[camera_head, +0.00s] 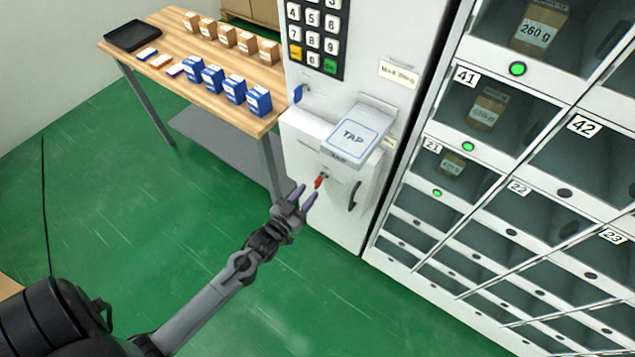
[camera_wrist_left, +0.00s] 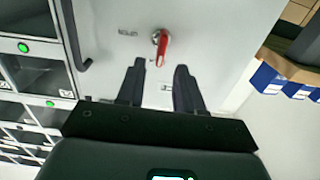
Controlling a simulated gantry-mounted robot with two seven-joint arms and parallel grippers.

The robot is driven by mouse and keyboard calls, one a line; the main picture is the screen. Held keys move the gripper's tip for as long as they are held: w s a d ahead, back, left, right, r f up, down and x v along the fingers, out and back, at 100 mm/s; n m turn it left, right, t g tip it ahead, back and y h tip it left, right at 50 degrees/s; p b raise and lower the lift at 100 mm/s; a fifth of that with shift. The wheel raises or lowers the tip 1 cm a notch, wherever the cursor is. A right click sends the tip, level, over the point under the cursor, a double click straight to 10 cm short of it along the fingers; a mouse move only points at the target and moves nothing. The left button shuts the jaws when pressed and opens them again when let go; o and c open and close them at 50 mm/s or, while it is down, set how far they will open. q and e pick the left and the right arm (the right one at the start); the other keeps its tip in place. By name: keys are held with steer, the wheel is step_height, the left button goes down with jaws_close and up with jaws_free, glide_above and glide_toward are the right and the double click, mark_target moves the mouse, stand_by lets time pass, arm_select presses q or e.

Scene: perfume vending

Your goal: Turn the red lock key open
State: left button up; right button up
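The red lock key (camera_head: 319,181) sits in a lock on the white front of the vending cabinet (camera_head: 340,222), below the TAP pad (camera_head: 352,138). In the left wrist view the red key (camera_wrist_left: 163,48) shows on its round metal lock, just beyond the fingertips and roughly between their lines. My left gripper (camera_head: 304,196) is open and empty in front of the cabinet, close to the key. Its two dark fingers show apart in the left wrist view (camera_wrist_left: 160,72). They do not appear to hold the key. My right gripper is not in view.
A black handle (camera_head: 354,196) is right of the key. A keypad (camera_head: 316,35) is above. Lockers (camera_head: 520,190) with several compartments stand at right. A wooden table (camera_head: 165,45) with blue boxes (camera_head: 234,88) and brown boxes (camera_head: 228,36) is at left. The green floor is clear.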

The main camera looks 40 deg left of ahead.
mark_target(315, 185)
arm_select(q)
steer(key=w, duration=0.4)
steer(key=w+b, duration=0.1)
steer(key=w, duration=0.1)
steer(key=shift+w+a, duration=0.2)
steer(key=shift+a, duration=0.1)
jaws_close()
